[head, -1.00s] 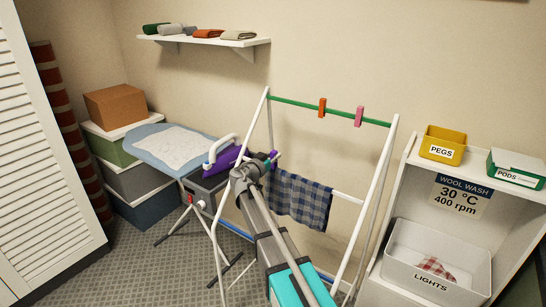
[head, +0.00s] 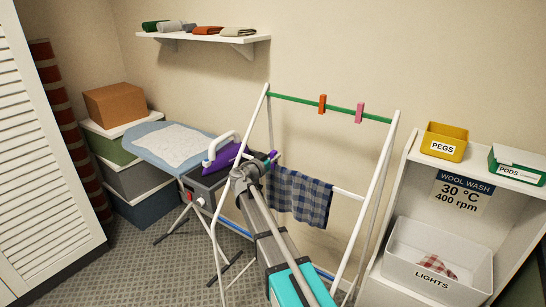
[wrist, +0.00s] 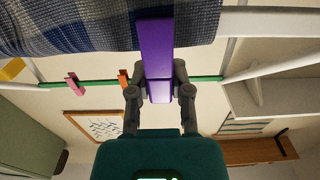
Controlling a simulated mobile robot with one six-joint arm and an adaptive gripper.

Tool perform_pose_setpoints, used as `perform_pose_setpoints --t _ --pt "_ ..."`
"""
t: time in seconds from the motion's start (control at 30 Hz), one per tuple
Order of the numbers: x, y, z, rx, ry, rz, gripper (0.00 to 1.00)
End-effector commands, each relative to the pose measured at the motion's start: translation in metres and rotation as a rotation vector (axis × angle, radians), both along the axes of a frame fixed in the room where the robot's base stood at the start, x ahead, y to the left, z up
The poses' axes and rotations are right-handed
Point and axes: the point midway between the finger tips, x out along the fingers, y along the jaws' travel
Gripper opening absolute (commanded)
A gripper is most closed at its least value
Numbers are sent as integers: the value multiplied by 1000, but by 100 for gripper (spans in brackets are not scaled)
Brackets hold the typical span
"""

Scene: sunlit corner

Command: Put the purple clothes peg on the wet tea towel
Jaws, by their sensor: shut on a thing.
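My gripper (wrist: 160,92) is shut on the purple clothes peg (wrist: 155,48), which stands out between the fingers in the wrist view. The peg's far end overlaps the edge of the checked tea towel (wrist: 70,25) in that view; I cannot tell whether they touch or whether the peg straddles the cloth. The blue-and-grey towel (head: 305,198) hangs over the white lower rail of the drying rack.
An orange peg (head: 322,104) and a pink peg (head: 359,113) sit on the rack's green top rail (head: 290,99). An iron (head: 222,153) stands left of my gripper, by the ironing board (head: 150,137). A yellow pegs box (head: 444,142) is on the right shelf.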

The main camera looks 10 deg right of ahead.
Motion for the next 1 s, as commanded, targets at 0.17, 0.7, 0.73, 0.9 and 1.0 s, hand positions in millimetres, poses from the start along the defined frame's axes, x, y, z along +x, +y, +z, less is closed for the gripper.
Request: perform_pose_setpoints --t 0.17,0.7,0.73,0.9,1.0 --pt "0 0 -3 0 0 0 7" --pt "0 1 -11 0 0 1 7" --pt "0 1 -11 0 0 1 7" --pt "0 1 -14 0 0 1 7" --pt "0 1 -15 0 0 1 7"
